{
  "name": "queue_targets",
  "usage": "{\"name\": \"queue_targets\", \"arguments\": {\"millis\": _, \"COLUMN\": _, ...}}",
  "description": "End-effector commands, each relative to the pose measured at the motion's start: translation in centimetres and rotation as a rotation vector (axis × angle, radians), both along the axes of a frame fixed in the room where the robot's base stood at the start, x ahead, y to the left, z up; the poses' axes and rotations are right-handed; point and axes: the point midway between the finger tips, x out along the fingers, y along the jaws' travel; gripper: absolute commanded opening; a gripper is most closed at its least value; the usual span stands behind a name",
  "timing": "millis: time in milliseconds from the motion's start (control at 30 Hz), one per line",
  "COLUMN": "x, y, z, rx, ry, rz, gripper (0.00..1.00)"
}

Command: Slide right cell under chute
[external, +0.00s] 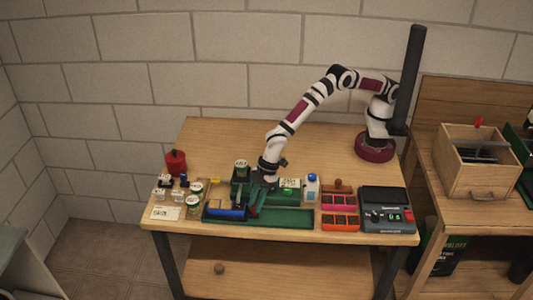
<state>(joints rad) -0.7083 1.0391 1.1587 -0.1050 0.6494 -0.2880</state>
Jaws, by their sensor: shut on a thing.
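A green seedling rack (290,218) stands near the front edge of the table. A blue part (230,209) sits in its left half. My gripper (262,187) points down over the middle of the rack, just right of the blue part. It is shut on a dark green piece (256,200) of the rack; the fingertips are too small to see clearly. I cannot tell for sure which parts are the right cell and the chute.
Several white-and-green tubs (193,202), a red can (176,162) and a white card (165,212) are at the left. A blue-capped bottle (311,187), red trays (339,211) and a dark scale (387,209) stand right. The table behind is clear.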

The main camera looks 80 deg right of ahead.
Motion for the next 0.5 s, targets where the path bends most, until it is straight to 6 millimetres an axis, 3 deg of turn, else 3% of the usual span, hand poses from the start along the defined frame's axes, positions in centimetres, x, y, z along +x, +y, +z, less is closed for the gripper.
{"name": "queue_targets", "arguments": {"millis": 200, "x": 0.52, "y": -0.18, "z": 0.10, "rx": 0.001, "ry": -0.014, "rz": 0.001, "gripper": 0.00}}
{"name": "queue_targets", "arguments": {"millis": 233, "x": 0.52, "y": -0.18, "z": 0.10, "rx": 0.001, "ry": -0.014, "rz": 0.001, "gripper": 0.32}}
{"name": "queue_targets", "arguments": {"millis": 267, "x": 0.52, "y": -0.18, "z": 0.10, "rx": 0.001, "ry": -0.014, "rz": 0.001, "gripper": 0.37}}
{"name": "queue_targets", "arguments": {"millis": 500, "x": 0.36, "y": -0.10, "z": 0.07, "rx": 0.002, "ry": -0.011, "rz": 0.000, "gripper": 0.39}}
